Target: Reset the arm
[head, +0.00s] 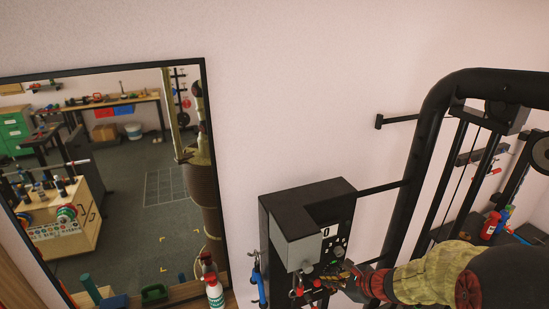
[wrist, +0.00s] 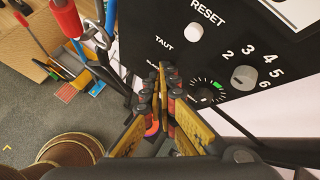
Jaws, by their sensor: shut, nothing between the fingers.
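A black control panel (wrist: 215,60) fills the upper right of the wrist view. It bears a round white button (wrist: 194,32) under the word RESET, a numbered white knob (wrist: 244,77) and a dial (wrist: 208,89) with a green mark. In the head view the panel is on a black box (head: 305,205) with a grey front, by the wall. My gripper (wrist: 168,70) is shut and empty. Its fingertips show below and left of the RESET button; I cannot tell whether they touch the panel. In the head view my gripper (head: 330,281) is at the box's lower front.
A black tubular frame (head: 425,130) stands right of the box, joined to it by a bar. A blue-handled tool (head: 258,280) hangs at its left. A framed mirror (head: 204,90) leans at left, with a white bottle (head: 214,292) before it. The upper wall is bare.

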